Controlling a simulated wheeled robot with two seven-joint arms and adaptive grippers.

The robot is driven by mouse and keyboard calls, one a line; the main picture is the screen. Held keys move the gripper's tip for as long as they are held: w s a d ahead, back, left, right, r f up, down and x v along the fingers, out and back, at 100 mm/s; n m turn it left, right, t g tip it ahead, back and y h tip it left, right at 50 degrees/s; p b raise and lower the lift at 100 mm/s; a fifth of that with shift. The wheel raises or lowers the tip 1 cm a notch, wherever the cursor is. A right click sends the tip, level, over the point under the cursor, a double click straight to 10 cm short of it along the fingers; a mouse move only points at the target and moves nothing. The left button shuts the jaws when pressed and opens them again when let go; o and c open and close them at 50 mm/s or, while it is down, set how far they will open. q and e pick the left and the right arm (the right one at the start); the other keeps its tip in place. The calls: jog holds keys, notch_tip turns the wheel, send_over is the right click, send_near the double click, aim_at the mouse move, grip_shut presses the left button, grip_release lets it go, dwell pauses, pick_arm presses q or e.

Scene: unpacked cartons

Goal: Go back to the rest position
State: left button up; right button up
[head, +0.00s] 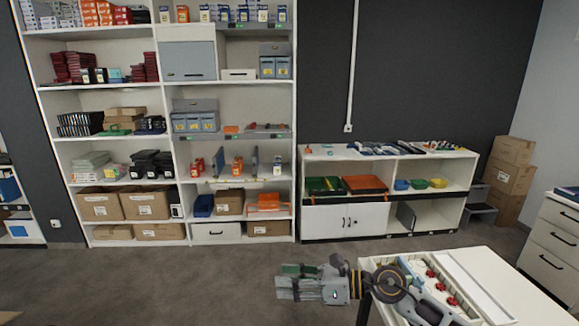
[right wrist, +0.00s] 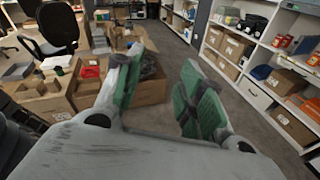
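My right gripper (head: 290,283) reaches in from the lower right of the head view and points left over the grey floor. In the right wrist view its two green-padded fingers (right wrist: 163,92) stand apart with a clear gap and nothing between them. It is open and empty and touches nothing that I can see. My left gripper and left arm do not show in either view.
A white table (head: 483,258) with red-and-white items stands at the lower right, partly behind my arm. Tall shelves (head: 168,100) and a low cabinet (head: 340,218) line the back wall. Open cartons (right wrist: 150,90) and a black chair (right wrist: 57,28) show in the wrist view. Floor between is clear.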

notch_tip(320, 180, up, 6)
jog(key=w+m+t+y, duration=0.1)
jog(key=m+t+y, duration=0.1)
jog(key=m+t, duration=0.4)
jog(key=w+d+m+t+h, duration=0.5)
jog(key=d+m+t+h, duration=0.45)
jog(key=m, duration=1.05)
jog(key=s+d+f+m+g+h, duration=0.4)
jog(key=d+f+m+h, duration=0.4)
jog(key=d+f+m, duration=0.3)
jog(key=s+d+f+m+g, duration=0.2)
jog(key=s+f+m+g, duration=0.9)
jog(key=s+f, duration=0.9)
jog(key=s+f+n+g, duration=0.1)
jog(key=s+f, duration=0.1)
jog(key=f, duration=1.3)
jog(key=s+f+n+g, duration=0.1)
jog(key=s+f, duration=0.1)
jog(key=f, duration=1.4)
jog(key=s+d+f, duration=0.3)
jog(key=s+f, duration=0.7)
jog(key=s+d+f, duration=0.3)
jog(key=s+f, duration=0.6)
jog(key=s, duration=0.2)
jog(key=shift+s+d+f+g, duration=0.25)
jog(key=shift+f+g, duration=0.1)
jog(key=shift+g, duration=0.1)
